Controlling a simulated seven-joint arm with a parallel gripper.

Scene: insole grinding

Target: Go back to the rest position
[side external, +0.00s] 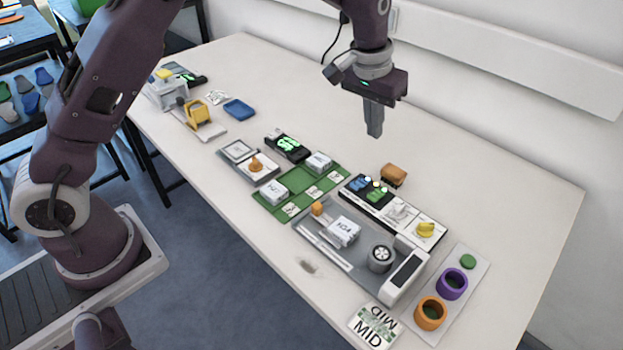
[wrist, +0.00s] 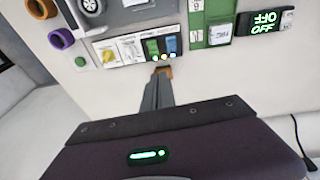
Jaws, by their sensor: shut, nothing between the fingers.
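My gripper (side external: 374,122) hangs from the raised arm over the back half of the white table (side external: 480,170), pointing down and well above the surface. Its fingers are shut together with nothing between them. In the wrist view the shut fingers (wrist: 158,92) point towards a small brown-orange block (wrist: 163,70). In the side view that block (side external: 393,175) stands on the table behind the control panel (side external: 385,205), apart from my gripper.
A grey tray (side external: 318,240) holds a white block and a wheel. A green board (side external: 262,201) with white blocks lies beside it. Orange and purple rings (side external: 430,312) stand at the right. A blue tray (side external: 239,109) and a yellow device (side external: 197,112) are at the far left. The table's back strip is clear.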

